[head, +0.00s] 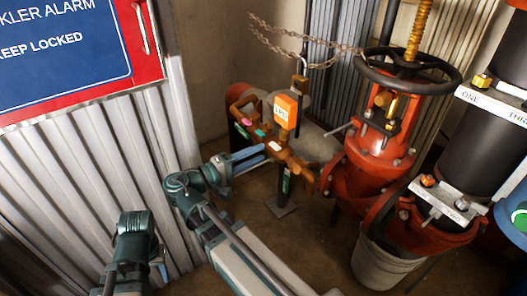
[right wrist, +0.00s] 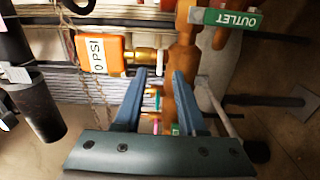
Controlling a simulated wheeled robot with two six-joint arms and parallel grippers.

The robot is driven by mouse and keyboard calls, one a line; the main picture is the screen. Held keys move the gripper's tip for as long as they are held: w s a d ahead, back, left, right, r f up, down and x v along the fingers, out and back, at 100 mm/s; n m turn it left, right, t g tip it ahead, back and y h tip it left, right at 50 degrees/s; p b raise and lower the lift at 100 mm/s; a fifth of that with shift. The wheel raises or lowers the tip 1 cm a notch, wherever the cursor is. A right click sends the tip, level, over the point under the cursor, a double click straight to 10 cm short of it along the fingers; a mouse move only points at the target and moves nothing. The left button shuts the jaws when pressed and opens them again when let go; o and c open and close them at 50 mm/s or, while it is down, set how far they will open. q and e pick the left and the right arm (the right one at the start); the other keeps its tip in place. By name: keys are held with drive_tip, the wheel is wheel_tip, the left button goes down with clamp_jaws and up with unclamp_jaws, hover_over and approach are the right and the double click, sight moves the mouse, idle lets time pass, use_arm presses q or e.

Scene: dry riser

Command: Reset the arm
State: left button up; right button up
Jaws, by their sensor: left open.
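My right gripper (head: 262,155) reaches in toward the orange-brown pipe assembly (head: 297,163). In the right wrist view its two blue fingers (right wrist: 160,75) stand apart with nothing clamped between them. Part of the pipe and small green and pink tags show behind the gap; I cannot tell whether a finger touches the pipe. My left gripper (head: 163,270) is low at the left, before the corrugated wall, mostly hidden behind its own wrist. It is open, with nothing seen in it.
An orange gauge box (head: 287,110), marked "0 PSI" in the wrist view (right wrist: 100,53), tops the pipework. A red valve (head: 378,160) with a black handwheel (head: 440,70) and a chain (head: 305,36) stand right. A bucket (head: 380,268) is below. A sign (head: 75,45) hangs upper left.

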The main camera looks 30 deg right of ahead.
drive_tip(key=shift+a, duration=0.35)
